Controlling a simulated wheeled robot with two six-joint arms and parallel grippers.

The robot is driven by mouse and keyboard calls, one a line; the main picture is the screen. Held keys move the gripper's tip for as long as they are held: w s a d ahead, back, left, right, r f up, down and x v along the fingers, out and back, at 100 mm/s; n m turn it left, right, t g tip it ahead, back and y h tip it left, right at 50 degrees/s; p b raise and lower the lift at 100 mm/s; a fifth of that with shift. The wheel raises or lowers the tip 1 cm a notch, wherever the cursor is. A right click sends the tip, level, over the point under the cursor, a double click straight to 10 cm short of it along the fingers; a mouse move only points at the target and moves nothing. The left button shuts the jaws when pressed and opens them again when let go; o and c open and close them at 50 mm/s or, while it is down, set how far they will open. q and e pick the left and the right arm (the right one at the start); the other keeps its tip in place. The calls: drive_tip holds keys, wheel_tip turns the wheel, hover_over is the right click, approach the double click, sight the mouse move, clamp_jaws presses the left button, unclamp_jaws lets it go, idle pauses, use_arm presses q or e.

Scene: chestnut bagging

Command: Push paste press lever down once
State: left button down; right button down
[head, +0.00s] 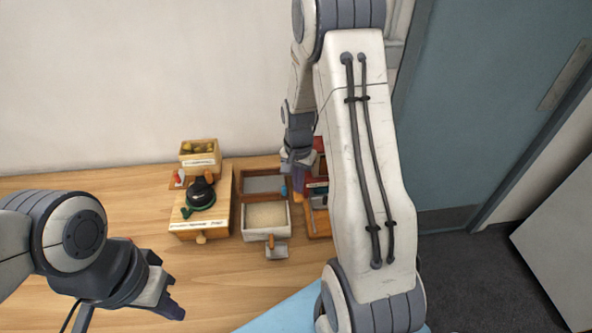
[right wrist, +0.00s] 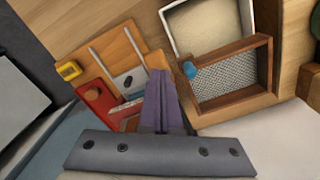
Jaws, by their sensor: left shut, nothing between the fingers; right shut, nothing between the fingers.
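In the head view only part of this device (head: 319,222) shows beside my right arm. My right gripper (right wrist: 161,80) has purple fingers that are shut and empty, in front of the device's right edge in the wrist view. Contact cannot be told. It also shows in the head view (head: 297,190). My left gripper (head: 172,304) is shut and empty over the table's front left.
A wooden box with a green and black device (head: 201,195) stands left of centre, with a small labelled crate (head: 199,158) behind. A pale-filled tray (head: 265,238) and a mesh-bottomed wooden tray (right wrist: 233,112) stand beside the board device. The left of the table (head: 120,210) is clear.

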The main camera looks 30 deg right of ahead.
sight(298, 195)
drive_tip(key=shift+f, duration=0.45)
drive_tip(key=shift+s+a+f+b, duration=0.1)
drive_tip(key=shift+s+f+b, duration=0.05)
drive_tip(key=shift+f+b, duration=0.4)
drive_tip(key=shift+s+f+b, duration=0.1)
drive_tip(key=shift+f+b, duration=0.25)
drive_tip(key=shift+f, duration=0.25)
drive_tip(key=shift+f+b, duration=0.35)
drive_tip(key=shift+f, duration=0.1)
drive_tip(key=r+p, duration=0.5)
drive_tip(key=r, duration=0.1)
drive_tip(key=r+p, duration=0.3)
drive_tip(key=r, duration=0.1)
drive_tip(key=shift+w+d+p, duration=0.2)
drive_tip(key=shift+w+p, duration=0.1)
drive_tip(key=shift+w, duration=0.1)
drive_tip(key=shift+f, duration=0.15)
